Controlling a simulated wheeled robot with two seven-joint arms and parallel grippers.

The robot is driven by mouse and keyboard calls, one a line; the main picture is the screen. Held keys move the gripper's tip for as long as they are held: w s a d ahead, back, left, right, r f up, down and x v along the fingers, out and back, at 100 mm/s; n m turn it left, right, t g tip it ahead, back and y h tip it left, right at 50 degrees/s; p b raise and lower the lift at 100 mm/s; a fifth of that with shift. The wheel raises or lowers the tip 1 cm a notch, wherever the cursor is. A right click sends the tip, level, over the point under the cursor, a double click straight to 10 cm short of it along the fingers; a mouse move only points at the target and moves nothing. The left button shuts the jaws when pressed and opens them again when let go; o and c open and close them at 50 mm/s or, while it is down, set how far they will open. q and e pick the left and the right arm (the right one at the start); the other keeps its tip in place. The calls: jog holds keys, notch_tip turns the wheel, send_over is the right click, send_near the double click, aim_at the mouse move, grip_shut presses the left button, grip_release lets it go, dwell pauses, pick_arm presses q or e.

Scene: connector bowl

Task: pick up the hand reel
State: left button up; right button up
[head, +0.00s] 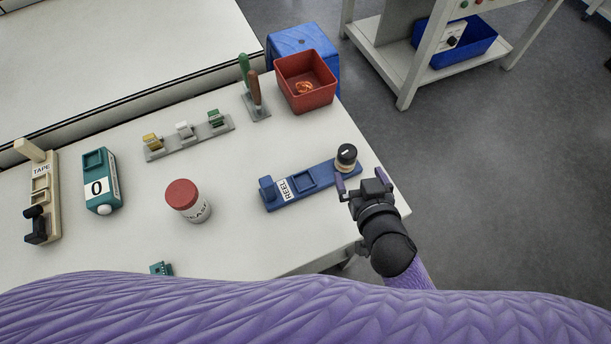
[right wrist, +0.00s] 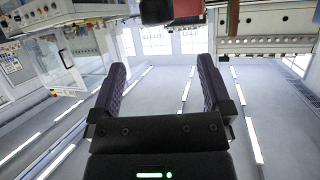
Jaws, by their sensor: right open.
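A long blue holder labelled REEL (head: 318,187) lies on the white table near its right edge. A dark round piece with a pale band (head: 346,154), which looks like the hand reel, is at the holder's right end. My right gripper (head: 362,182) is open, just in front and to the right of that piece, and does not appear to touch it. In the right wrist view the fingers (right wrist: 160,75) are apart with nothing between them. A dark rounded object (right wrist: 157,11) shows beyond them at the top edge. My left gripper is not in view.
A red-lidded jar (head: 182,194), a teal box marked 0 (head: 101,180) and a TAPE holder (head: 42,195) stand to the left. A red bin (head: 306,84) and a rack with small coloured parts (head: 187,138) are behind. The table (head: 240,240) is clear in front of the blue holder.

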aim_at(350, 158)
jog(key=b+x, duration=0.1)
jog(key=x, duration=0.3)
jog(key=f+b+x, duration=0.1)
jog(key=b+x, duration=0.1)
jog(key=x, duration=0.2)
jog(key=shift+w+f, duration=0.15)
jog(key=shift+w, duration=0.05)
jog(key=shift+w+f, duration=0.1)
jog(key=shift+w, duration=0.35)
jog(key=shift+c, duration=0.5)
grip_shut()
